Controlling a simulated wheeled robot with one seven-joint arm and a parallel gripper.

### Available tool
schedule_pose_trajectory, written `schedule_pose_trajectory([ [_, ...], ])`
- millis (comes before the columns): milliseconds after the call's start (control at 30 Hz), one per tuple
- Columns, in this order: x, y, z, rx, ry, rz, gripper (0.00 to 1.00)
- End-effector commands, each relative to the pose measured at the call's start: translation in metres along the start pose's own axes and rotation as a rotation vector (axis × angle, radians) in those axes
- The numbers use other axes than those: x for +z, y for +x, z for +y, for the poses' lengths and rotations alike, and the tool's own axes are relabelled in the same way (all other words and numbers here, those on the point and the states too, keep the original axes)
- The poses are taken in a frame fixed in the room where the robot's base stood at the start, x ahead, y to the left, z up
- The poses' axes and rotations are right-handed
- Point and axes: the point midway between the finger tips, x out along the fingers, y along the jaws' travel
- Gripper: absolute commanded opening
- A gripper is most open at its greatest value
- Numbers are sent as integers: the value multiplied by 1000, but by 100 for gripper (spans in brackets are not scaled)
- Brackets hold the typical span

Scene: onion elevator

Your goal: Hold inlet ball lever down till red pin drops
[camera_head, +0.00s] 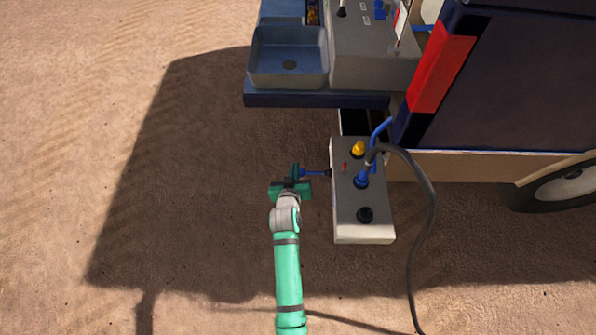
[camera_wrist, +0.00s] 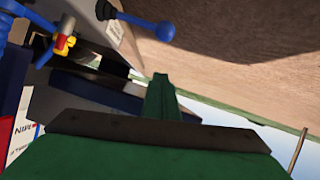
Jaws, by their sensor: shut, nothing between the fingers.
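The inlet lever (camera_head: 315,172) is a blue rod sticking out to the left from the side of a grey control box (camera_head: 347,228). In the wrist view it ends in a blue ball (camera_wrist: 165,31). A small red pin (camera_head: 345,166) shows on the box's top. My gripper (camera_head: 295,170) is at the lever's outer end in the head view and partly covers the ball there. In the wrist view my gripper's fingers (camera_wrist: 161,95) are shut and empty, with the ball beyond and above their tips. I cannot tell whether they touch it.
The box also carries a yellow knob (camera_head: 358,148), a blue fitting (camera_head: 361,181) and a black knob (camera_head: 365,214). A dark hose (camera_head: 428,200) loops down its right side. A blue-grey basin (camera_head: 289,56) stands behind. The sandy ground to the left is clear.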

Motion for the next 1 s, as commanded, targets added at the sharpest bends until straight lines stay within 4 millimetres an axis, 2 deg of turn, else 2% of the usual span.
schedule_pose_trajectory([
  [33, -1, 11, 0, 1, 0, 0, 0],
  [200, 0, 41, 0, 0, -1, 0, 0],
  [300, 19, 41, 0, 0, -1, -3, 0],
  [500, 36, 45, 0, 0, -1, -2, 0],
  [1000, 39, 46, 1, 2, -1, 0, 0],
])
